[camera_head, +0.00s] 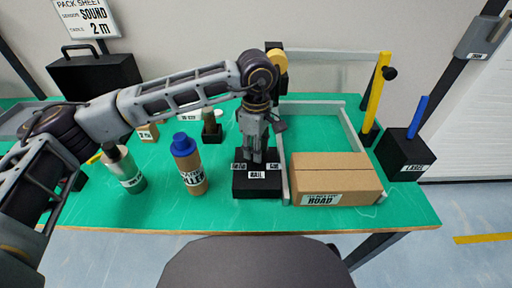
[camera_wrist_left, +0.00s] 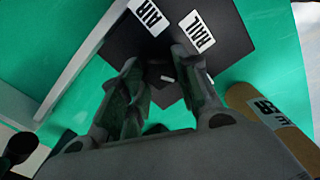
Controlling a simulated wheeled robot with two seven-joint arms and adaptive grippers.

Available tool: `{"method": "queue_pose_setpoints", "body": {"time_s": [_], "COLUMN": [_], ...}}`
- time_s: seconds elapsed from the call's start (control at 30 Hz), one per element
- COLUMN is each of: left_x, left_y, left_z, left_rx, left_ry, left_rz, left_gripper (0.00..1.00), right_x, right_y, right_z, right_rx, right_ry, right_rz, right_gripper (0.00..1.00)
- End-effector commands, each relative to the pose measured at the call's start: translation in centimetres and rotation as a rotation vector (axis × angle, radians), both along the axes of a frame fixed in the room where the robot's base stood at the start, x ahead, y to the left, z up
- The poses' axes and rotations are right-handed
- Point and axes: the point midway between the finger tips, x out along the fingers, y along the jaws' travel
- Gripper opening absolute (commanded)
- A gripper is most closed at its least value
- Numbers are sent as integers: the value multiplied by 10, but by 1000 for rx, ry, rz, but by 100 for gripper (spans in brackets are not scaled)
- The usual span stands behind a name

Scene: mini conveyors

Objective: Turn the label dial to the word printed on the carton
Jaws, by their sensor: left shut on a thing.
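The carton (camera_head: 345,172) is a brown box on the bench, with ROAD printed on its front label. The label dial (camera_head: 257,187) is a black block to the left of the carton. Its front label reads RAIL, and small labels sit at its left and right; the wrist view shows AIR and RAIL on the dial block (camera_wrist_left: 225,65). My left gripper (camera_head: 257,156) points down onto the dial from above and is shut on its knob. In the wrist view the fingers (camera_wrist_left: 160,78) flank the dark knob, where a small white mark shows. My right gripper is out of view.
A brown bottle with a blue cap (camera_head: 188,166) and a green-white bottle (camera_head: 125,170) stand left of the dial. A grey rail frame (camera_head: 285,180) runs between dial and carton. A black box with a blue lever (camera_head: 405,155) stands at the right.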

Motion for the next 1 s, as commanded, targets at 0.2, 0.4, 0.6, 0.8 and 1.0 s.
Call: {"method": "queue_pose_setpoints", "body": {"time_s": [0.2,0.4,0.6,0.8,1.0], "left_x": [1,1,1,0,1], "left_y": [0,0,0,0,0], "left_z": [3,2,1,2,12], "left_rx": [-3,-2,-1,0,-2], "left_ry": [-5,-5,-2,-1,-2], "left_rz": [1,1,1,1,1], "left_gripper": [8,51,53,53,53], "right_x": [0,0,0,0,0], "right_y": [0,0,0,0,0], "right_z": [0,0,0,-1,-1], "right_rx": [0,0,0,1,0], "right_ry": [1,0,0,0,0], "right_rz": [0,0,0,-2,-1], "right_gripper": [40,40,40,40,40]}}
